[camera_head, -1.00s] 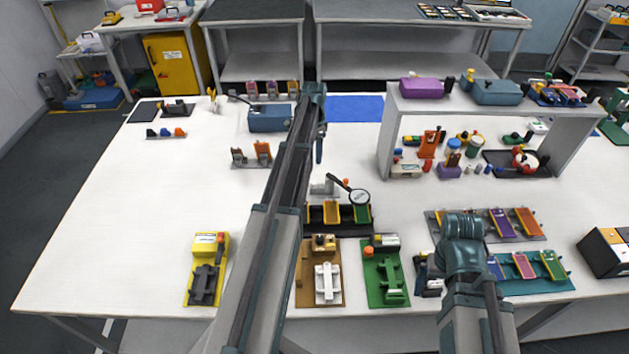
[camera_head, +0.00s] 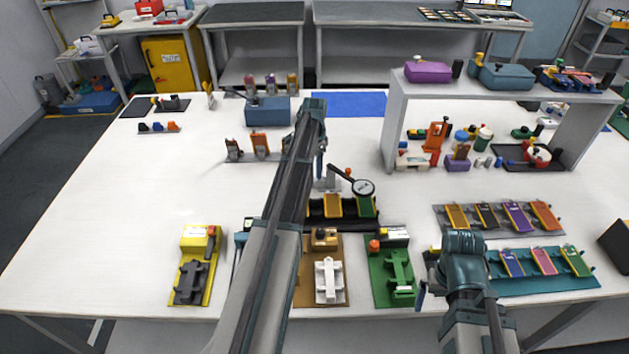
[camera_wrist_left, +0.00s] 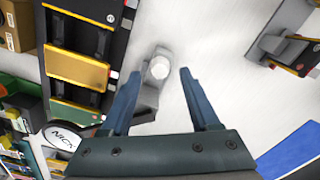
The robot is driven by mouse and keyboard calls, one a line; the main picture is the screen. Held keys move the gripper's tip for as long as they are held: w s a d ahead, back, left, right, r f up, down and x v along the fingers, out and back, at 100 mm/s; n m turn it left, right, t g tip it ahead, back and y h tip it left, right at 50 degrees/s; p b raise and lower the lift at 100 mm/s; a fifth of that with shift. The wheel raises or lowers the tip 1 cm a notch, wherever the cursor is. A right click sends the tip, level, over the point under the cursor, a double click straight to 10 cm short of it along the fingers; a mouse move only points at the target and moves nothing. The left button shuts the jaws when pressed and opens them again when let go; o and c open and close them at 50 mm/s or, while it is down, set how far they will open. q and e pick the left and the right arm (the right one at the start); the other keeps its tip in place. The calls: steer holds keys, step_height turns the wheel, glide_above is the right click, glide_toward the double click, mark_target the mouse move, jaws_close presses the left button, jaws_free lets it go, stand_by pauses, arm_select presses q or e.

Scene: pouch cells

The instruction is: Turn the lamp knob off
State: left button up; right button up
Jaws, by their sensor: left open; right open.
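A small grey stand (camera_head: 328,184) with a black arm, an orange tip and a round disc (camera_head: 362,187) is behind the dark tray; I take it for the lamp. In the left wrist view a grey base with a round pale knob (camera_wrist_left: 158,68) lies between my fingers, and the disc (camera_wrist_left: 62,138) shows at the lower left. My left gripper (camera_head: 320,168) points down beside the stand, open and empty; its fingertips (camera_wrist_left: 160,76) straddle the knob in the picture, contact unclear. My right gripper (camera_head: 424,293) is open low near the table's front edge, partly hidden by its arm.
A dark tray with yellow and green cells (camera_head: 334,207) sits just in front of the stand. Yellow (camera_head: 195,265), brown and green (camera_head: 392,270) fixtures line the front. A grey shelf (camera_head: 394,120) stands to the right. The table's left side is mostly clear.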

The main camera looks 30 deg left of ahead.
arm_select(q)
step_height(320, 180, down, 2)
steer(key=shift+f+b, duration=0.2)
steer(key=shift+b, duration=0.55)
jaws_close()
